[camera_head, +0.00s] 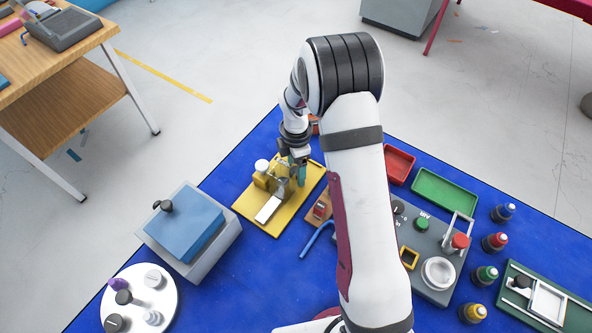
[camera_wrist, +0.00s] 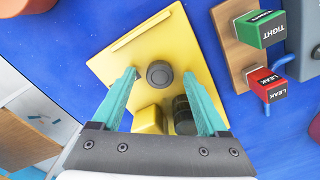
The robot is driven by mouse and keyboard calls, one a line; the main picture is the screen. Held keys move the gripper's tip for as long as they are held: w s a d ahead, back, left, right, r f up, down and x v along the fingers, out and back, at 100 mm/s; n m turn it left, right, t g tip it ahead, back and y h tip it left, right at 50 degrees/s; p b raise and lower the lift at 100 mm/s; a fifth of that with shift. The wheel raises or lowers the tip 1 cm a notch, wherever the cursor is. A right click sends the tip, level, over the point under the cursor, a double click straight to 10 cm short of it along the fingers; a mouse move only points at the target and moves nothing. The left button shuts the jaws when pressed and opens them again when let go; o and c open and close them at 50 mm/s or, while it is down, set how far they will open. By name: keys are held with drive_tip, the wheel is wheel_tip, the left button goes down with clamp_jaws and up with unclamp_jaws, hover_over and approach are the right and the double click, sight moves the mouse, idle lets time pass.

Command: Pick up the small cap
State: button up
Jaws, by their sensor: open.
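A small round dark grey cap (camera_wrist: 159,73) stands on the yellow board (camera_wrist: 130,62) in the wrist view. My gripper (camera_wrist: 160,78) is open, with its two teal fingers on either side of the cap and a gap to each. I cannot tell how high the fingertips are above it. A yellow block (camera_wrist: 148,119) and a dark cylinder (camera_wrist: 183,116) stand close by between the fingers. In the head view my gripper (camera_head: 297,175) is over the yellow board (camera_head: 250,207), and the dark cap cannot be made out there.
A wooden plate (camera_wrist: 232,48) carries a green TIGHT block (camera_wrist: 259,29) and a red LEAK block (camera_wrist: 266,84). In the head view, a round white tray (camera_head: 165,308) holds several knobs, beside a blue-lidded box (camera_head: 186,222). A grey control panel (camera_head: 425,245) and several bottles stand right.

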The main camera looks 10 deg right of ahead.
drive_tip(key=shift+f, duration=0.1)
clamp_jaws()
idle(0.3)
wheel_tip(320, 180, up, 4)
drive_tip(key=shift+d+r, duration=0.15)
drive_tip(key=shift+r, duration=0.1)
drive_tip(key=s+d+r, duration=0.5)
drive_tip(key=d+r, duration=0.1)
drive_tip(key=d, duration=0.3)
drive_tip(key=a+r+n, duration=0.4)
drive_tip(key=a+n, duration=0.2)
drive_tip(key=a, duration=0.7)
drive_tip(key=shift+w+a+f, duration=0.1)
drive_tip(key=shift+a+f, duration=0.05)
drive_tip(key=shift+f, duration=0.95)
drive_tip(key=shift+a+f, duration=0.1)
drive_tip(key=shift+f, duration=0.95)
